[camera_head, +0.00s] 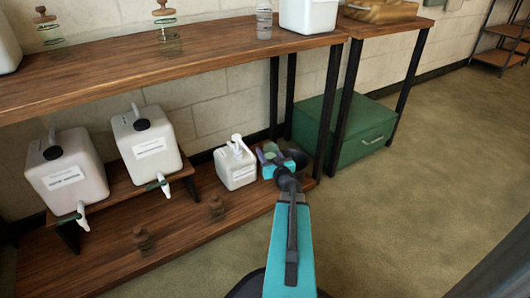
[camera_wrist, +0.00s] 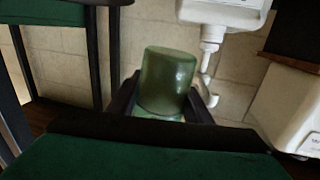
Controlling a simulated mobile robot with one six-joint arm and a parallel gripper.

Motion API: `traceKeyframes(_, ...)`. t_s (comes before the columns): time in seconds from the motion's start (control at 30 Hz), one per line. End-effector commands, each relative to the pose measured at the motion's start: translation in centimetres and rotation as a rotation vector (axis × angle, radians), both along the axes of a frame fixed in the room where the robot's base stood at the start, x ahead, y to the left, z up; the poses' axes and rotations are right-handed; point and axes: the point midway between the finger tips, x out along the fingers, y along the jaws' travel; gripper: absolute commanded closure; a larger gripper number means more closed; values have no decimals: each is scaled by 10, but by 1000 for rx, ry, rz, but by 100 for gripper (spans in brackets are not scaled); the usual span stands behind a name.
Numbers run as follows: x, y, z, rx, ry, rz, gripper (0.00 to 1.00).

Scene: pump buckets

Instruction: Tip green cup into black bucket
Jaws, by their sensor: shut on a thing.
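The green cup (camera_wrist: 167,80) sits between the two dark fingers of my gripper (camera_wrist: 163,104) in the wrist view, its flat round end facing up in the picture. My gripper is shut on it. In the head view my gripper (camera_head: 272,160) is at the right end of the low wooden shelf, just right of the white pump jug. The cup is small and partly hidden there. A dark round shape (camera_head: 298,156) beside my gripper may be the black bucket, but my arm covers part of it and I cannot tell. No bucket opening shows clearly in the wrist view.
The white pump jug (camera_head: 236,165) stands close left of my gripper. Two white tap containers (camera_head: 67,175) (camera_head: 147,144) stand on a riser further left. A wooden table top (camera_head: 180,65) is overhead, with black legs near my arm. A green cabinet (camera_head: 338,128) stands behind.

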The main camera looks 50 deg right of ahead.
Motion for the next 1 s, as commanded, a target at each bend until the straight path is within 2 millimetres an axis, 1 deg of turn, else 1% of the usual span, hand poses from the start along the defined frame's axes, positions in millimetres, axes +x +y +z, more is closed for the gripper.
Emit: traceKeyframes(1.0, -1, -7, 3, 99, -5, -1, 85)
